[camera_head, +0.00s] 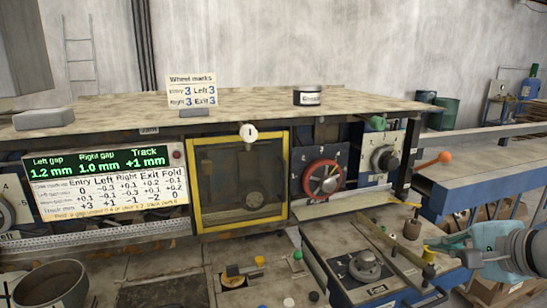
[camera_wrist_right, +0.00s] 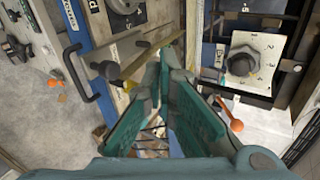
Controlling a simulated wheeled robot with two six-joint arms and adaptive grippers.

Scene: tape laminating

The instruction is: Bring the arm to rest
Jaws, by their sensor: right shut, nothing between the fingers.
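My right gripper (camera_head: 436,249) is at the right side of the head view, its teal fingers pointing left beside the front right corner of the machine. It is shut and empty. In the right wrist view its teal fingers (camera_wrist_right: 168,62) run together at their tips, near a bar and a black handle on the machine's edge. Whether they touch anything there I cannot tell. My left gripper is not in view.
The machine has a yellow-framed door (camera_head: 240,180), a red handwheel (camera_head: 323,178) and an orange-knobbed lever (camera_head: 435,158). A blue bench (camera_head: 490,170) stands at the right. A grease tin (camera_head: 307,96) and a wheel-marks card (camera_head: 191,91) stand on the top shelf.

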